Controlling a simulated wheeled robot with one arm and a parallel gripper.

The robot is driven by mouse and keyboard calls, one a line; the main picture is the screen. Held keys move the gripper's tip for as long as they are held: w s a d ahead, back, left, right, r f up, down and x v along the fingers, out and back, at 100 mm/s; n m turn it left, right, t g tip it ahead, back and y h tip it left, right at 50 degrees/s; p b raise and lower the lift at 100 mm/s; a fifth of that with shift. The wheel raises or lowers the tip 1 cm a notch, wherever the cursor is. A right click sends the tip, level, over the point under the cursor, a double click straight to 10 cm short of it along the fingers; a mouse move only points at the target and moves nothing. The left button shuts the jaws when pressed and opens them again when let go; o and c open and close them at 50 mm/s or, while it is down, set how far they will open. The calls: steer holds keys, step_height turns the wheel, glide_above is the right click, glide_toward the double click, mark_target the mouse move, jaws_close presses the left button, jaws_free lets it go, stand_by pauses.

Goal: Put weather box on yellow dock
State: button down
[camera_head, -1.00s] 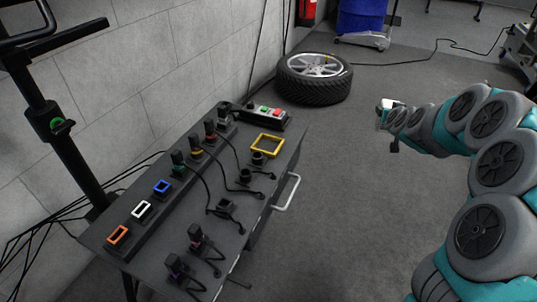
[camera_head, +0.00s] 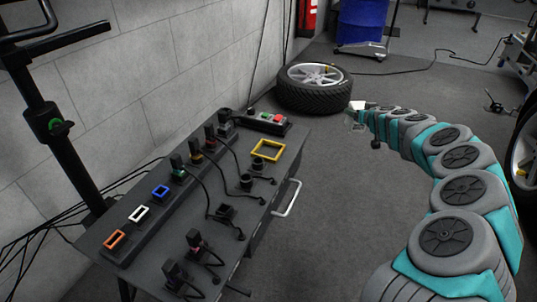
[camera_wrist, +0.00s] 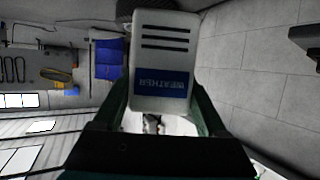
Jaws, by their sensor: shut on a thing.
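The weather box is a white box with dark slots and a blue WEATHER label (camera_wrist: 163,40). In the wrist view it sits between the fingers of my gripper (camera_wrist: 165,105), which is shut on it. In the head view the white box (camera_head: 358,105) shows small at the end of my arm, held in the air right of the table and in front of the tyre. The yellow dock (camera_head: 268,150) is a square yellow frame on the far right part of the dark table. It is empty, and my gripper is apart from it, to its right and farther back.
The dark table (camera_head: 150,252) also holds orange (camera_head: 115,239), white (camera_head: 138,214) and blue (camera_head: 161,191) frames, several plugs with cables, and a button box (camera_head: 270,120). A tyre (camera_head: 313,88) lies on the floor behind. A handle (camera_head: 288,198) sticks out at the table's right side.

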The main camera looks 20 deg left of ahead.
steer(key=shift+w+a+f+n+g+y, duration=0.1)
steer(key=shift+w+a+n+g+y, duration=0.1)
steer(key=shift+a, duration=0.2)
steer(key=shift+w+a+n+g+y, duration=0.1)
steer(key=shift+a+n+y, duration=0.1)
steer(key=shift+a, duration=0.15)
steer(key=s+a+r+n+g+y+b, duration=0.2)
steer(key=s+a+r+n+g+y, duration=0.15)
steer(key=a+n+g, duration=0.4)
steer(key=s+a+r+n+g+y+b, duration=0.25)
steer(key=s+a+n+g+y, duration=0.2)
steer(key=a, duration=0.55)
steer(key=shift+t, duration=0.5)
steer(key=shift+s+a+f+b, duration=0.4)
steer(key=shift+s+a+f, duration=0.55)
steer(key=shift+s, duration=1.6)
steer(key=shift+s+a+f+b, duration=0.4)
steer(key=shift+s+a+f, duration=0.5)
steer(key=shift+s, duration=1.7)
steer(key=shift+s+a+f+b, duration=0.4)
steer(key=shift+s+a+f, duration=0.55)
steer(key=shift+s, duration=1.6)
steer(key=shift+f+b, duration=0.25)
steer(key=shift+b, duration=0.2)
